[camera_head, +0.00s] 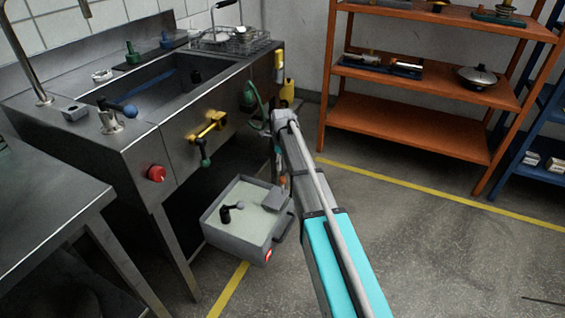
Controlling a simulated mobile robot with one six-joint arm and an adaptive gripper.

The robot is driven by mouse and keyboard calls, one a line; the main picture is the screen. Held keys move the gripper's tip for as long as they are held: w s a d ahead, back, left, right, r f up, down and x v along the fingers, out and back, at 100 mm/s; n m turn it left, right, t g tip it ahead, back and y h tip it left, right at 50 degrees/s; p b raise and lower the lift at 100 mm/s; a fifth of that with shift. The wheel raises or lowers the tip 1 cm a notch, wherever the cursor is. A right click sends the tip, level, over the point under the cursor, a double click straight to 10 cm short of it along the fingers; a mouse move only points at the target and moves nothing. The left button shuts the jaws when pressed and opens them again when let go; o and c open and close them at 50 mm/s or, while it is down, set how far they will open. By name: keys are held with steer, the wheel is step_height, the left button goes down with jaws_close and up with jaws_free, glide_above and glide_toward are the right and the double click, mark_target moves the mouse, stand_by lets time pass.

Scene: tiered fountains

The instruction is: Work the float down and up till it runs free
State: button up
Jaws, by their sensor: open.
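A grey open tank (213,226) sits low below the sink's right front, with pale liquid or a pale floor inside. In it is a small black fitting (226,215) with a short arm ending in a grey-blue ball (240,205), which looks like the float. The ball is near the pale surface; I cannot tell whether it touches it. A grey block (276,200) is at the tank's right corner. My arm reaches from the lower right up past the tank's right side. I cannot make out my gripper; the far end of my arm is hidden behind its own links.
A steel sink bench (150,140) stands above and behind the tank, with a yellow handle (208,126), a red knob (156,174) and a blue-ended lever (129,110). A steel table (45,200) is at left. Orange shelving (410,130) stands at right. The floor between is clear.

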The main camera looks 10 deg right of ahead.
steer(key=shift+r+p, duration=0.8)
steer(key=shift+r, duration=0.35)
steer(key=s+n, duration=2.5)
steer(key=s, duration=0.4)
step_height(320, 180, up, 34)
steer(key=p, duration=3.4)
steer(key=shift+d, duration=0.15)
